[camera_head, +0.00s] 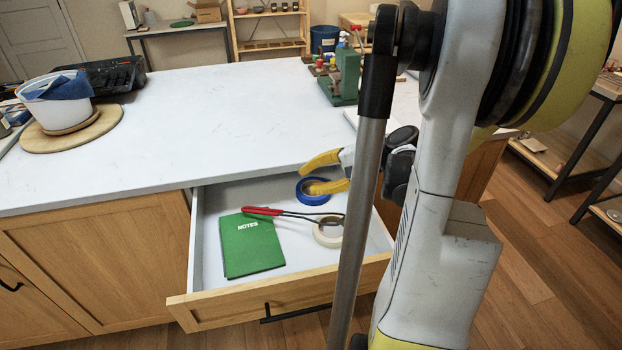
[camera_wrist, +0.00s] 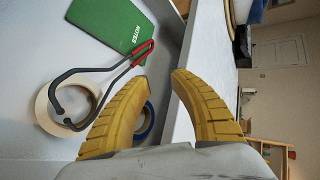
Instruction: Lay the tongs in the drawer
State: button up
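The tongs, with a red handle and dark metal arms, lie inside the open drawer. In the head view the tongs (camera_head: 290,214) have their red end at the green notebook's edge and their metal end over the white tape roll. They also show in the wrist view (camera_wrist: 100,68), left of my fingers. The wooden-front drawer (camera_head: 215,309) is pulled out below the worktop. My gripper (camera_head: 306,176) has its two yellow fingers apart with nothing between them, above the back of the drawer. The wrist view also shows my gripper (camera_wrist: 159,79) open, apart from the tongs.
The drawer also holds a green notebook (camera_head: 250,250), a white tape roll (camera_head: 327,238) and a blue tape roll (camera_head: 312,198). The worktop (camera_head: 200,110) is mostly clear. A white tub (camera_head: 60,110) stands on a round board at left; a green tool (camera_head: 345,78) stands at the back right.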

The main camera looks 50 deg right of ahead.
jog(key=w+r+p+v, duration=0.1)
jog(key=p+v, duration=0.4)
jog(key=v, duration=0.8)
jog(key=w+a+n+g+h, duration=0.1)
jog(key=w+a+n+g, duration=0.15)
jog(key=a, duration=0.65)
jog(key=w+a+n+g+h, duration=0.1)
jog(key=w+a+n+g, duration=0.15)
jog(key=a, duration=0.55)
jog(key=s+a+r+n+t+h, duration=0.2)
jog(key=s+a+n, duration=0.1)
jog(key=a+n, duration=0.7)
jog(key=a, duration=0.4)
jog(key=shift+a+h, duration=0.2)
jog(key=shift+h, duration=0.2)
grip_shut()
